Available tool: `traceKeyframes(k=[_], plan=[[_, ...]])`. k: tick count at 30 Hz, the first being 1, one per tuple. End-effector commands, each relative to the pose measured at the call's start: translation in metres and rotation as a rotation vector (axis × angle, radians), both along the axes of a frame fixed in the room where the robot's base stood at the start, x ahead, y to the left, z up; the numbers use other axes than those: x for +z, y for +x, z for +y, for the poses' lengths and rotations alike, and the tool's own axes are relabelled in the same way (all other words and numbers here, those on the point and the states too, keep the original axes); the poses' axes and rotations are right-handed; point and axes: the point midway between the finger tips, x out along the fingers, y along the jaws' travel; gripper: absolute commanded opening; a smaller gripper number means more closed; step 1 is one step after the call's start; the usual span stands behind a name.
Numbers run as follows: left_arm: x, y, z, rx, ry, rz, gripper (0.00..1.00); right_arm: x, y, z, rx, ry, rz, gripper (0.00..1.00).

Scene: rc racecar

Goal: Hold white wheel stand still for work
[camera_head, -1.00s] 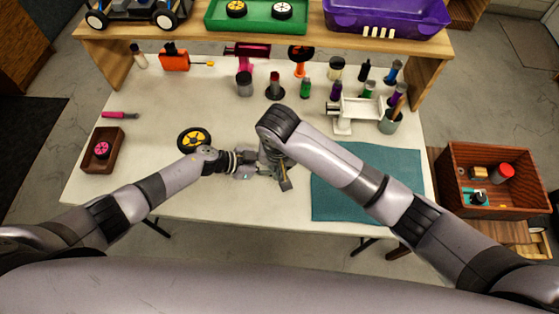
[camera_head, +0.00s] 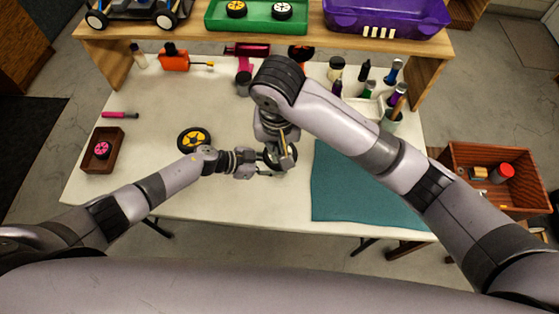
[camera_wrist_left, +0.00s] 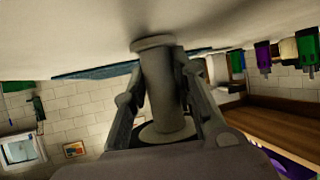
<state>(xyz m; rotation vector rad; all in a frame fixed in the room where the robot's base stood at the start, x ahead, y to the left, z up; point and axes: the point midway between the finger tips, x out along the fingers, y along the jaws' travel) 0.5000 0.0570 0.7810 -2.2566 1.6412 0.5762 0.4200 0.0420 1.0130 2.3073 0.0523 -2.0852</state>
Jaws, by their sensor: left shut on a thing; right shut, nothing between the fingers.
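The white wheel stand (camera_wrist_left: 165,92) is a pale round post with a wider disc at each end. It is between my left gripper's fingers in the left wrist view, and its base is at the table surface. My left gripper (camera_head: 252,163) is shut on it near the table's front middle. My right gripper (camera_head: 285,160) is shut and empty, pointing down over the stand's spot. A dark round edge (camera_head: 293,155) shows beside it, possibly a wheel, mostly hidden. In the head view the right hand and arm hide most of the stand.
A black wheel with a yellow hub (camera_head: 194,140) lies left of the stand. A brown tray (camera_head: 117,153) holds a pink part. A teal mat (camera_head: 350,190) lies right. Bottles and tools stand at the back under a wooden shelf (camera_head: 290,40). The table's front left is clear.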

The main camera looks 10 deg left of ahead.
Motion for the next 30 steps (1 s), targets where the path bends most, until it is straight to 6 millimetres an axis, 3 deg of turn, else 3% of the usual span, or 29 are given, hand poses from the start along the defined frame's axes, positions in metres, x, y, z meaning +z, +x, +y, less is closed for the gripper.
traceKeyframes(k=[11,12,22,30], plan=[[-0.0007,-0.0006,0.0001,0.000,0.001,0.002,0.01,0.0003,-0.0003,0.0000,0.000,0.000,0.001,0.00],[-0.0007,-0.0006,0.0001,0.000,0.001,0.002,0.26,0.0003,-0.0003,0.0000,0.000,0.000,0.001,0.00],[-0.0004,-0.0004,0.0000,-0.001,0.001,0.001,0.48,0.0002,-0.0003,0.0000,0.000,0.000,0.001,0.00],[-0.0001,-0.0003,0.0002,0.000,0.000,0.000,0.48,0.0002,-0.0003,0.0000,0.000,0.000,0.001,0.00]])
